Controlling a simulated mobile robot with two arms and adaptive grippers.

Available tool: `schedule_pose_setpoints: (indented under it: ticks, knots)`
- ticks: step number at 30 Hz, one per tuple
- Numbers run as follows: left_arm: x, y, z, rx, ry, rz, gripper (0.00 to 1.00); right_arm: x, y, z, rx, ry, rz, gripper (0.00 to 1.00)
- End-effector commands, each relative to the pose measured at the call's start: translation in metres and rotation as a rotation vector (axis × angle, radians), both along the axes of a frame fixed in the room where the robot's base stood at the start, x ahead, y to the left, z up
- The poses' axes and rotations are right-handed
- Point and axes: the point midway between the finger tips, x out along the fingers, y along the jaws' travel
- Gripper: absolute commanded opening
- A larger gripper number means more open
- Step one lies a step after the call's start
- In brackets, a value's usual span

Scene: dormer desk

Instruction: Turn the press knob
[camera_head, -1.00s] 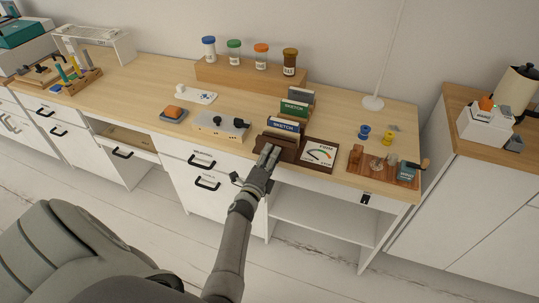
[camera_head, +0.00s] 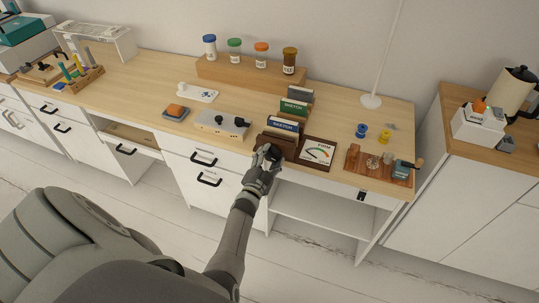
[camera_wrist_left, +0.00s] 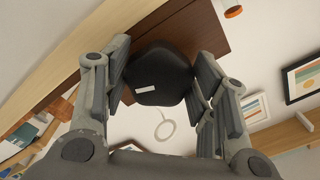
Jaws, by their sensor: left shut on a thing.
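The press knob (camera_wrist_left: 160,72) is black, with a short white mark that lies nearly level in the left wrist view. It sits on the front of a dark brown wooden press (camera_head: 285,141) near the desk's front edge. My left gripper (camera_head: 270,153) is at the press front. In the left wrist view my left gripper (camera_wrist_left: 160,84) has its fingers on both sides of the knob, shut on it. A white dial card (camera_head: 318,152) marked FIRM, with a coloured arc and a needle, stands right of the press. My right gripper is not in view.
Sketch books (camera_head: 283,125) stand behind the press. A white box with dark knobs (camera_head: 222,123) is to its left. A wooden tray (camera_head: 378,167) with small items lies to the right. Several jars stand on a shelf (camera_head: 250,76) behind.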

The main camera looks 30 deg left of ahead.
Motion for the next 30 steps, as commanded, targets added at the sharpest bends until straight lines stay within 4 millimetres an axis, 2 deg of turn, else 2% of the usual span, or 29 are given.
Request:
schedule_pose_setpoints:
  ticks: [12, 21, 30]
  knots:
    - [-0.001, -0.002, 0.001, -0.323, -0.071, -0.001, 0.29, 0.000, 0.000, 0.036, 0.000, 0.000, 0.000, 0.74]
    - [-0.001, -0.002, -0.001, -0.431, -0.097, -0.001, 0.29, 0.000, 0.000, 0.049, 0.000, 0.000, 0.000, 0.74]
    - [0.000, -0.002, -0.002, -0.467, -0.108, 0.000, 0.29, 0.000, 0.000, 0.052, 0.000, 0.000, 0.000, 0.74]
